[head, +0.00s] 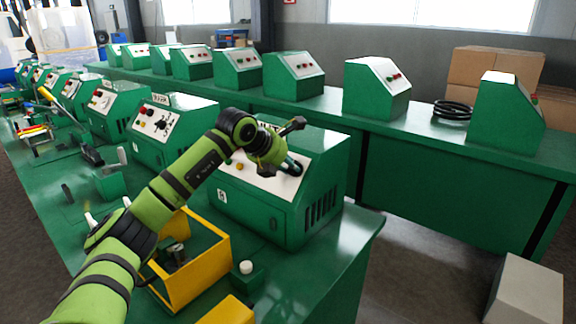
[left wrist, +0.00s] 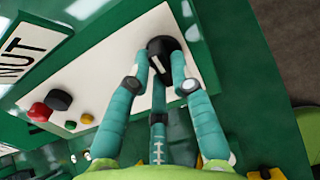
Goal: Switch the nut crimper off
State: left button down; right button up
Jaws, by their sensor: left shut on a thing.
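The nut crimper (head: 325,190) is a green box with a sloped white panel, at the near right end of the front bench. The left wrist view shows its NUT label (left wrist: 22,55) and panel (left wrist: 105,70). My left gripper (head: 292,166) is at the panel's right part. In the left wrist view its teal fingers (left wrist: 160,78) are shut around a black rotary knob (left wrist: 166,48) with a white mark. The fingers hide part of the knob, and I cannot tell which setting the mark points to. My right gripper is in neither view.
The panel also bears a red button (left wrist: 40,111), a smaller black knob (left wrist: 60,99), and small yellow and green lights. A similar crimper (head: 165,125) stands left. A yellow bin (head: 200,280) sits in front, near my arm. More green machines line the rear bench (head: 440,150).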

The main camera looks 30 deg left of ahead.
pick_arm(q)
jog(key=shift+r+n, duration=0.1)
jog(key=shift+n, duration=0.2)
jog(key=c, duration=1.1)
grip_release()
jog(key=v, duration=1.2)
